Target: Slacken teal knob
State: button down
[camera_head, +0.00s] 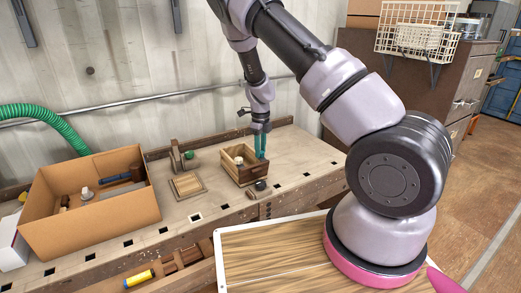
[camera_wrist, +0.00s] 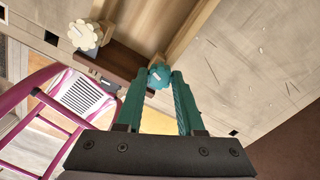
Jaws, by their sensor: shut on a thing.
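The teal knob (camera_wrist: 160,75) is a scalloped round knob with a pale mark on its face. In the wrist view it sits beside a dark brown board (camera_wrist: 116,60), between the teal fingertips of my gripper (camera_wrist: 159,80), which is shut on it. In the head view my gripper (camera_head: 260,150) reaches down to the right side of an open wooden box (camera_head: 228,164) on the bench. The teal knob cannot be made out there behind the fingers. A cream scalloped knob (camera_wrist: 85,37) stands on the same board, to the left in the wrist view.
A cardboard box (camera_head: 95,220) with tools stands at the bench's left. A flat wooden frame (camera_head: 187,186) and a wooden stand with a green part (camera_head: 189,155) lie left of the wooden box. A dark round thing (camera_head: 261,185) sits at its front. The bench's right is mostly clear.

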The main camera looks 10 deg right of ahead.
jog(key=n, duration=1.4)
dwell(0.5)
jog(key=shift+d, duration=0.1)
jog(key=c, duration=0.5)
grip_release()
notch_tip(320, 180, up, 11)
jog(key=shift+f, duration=0.1)
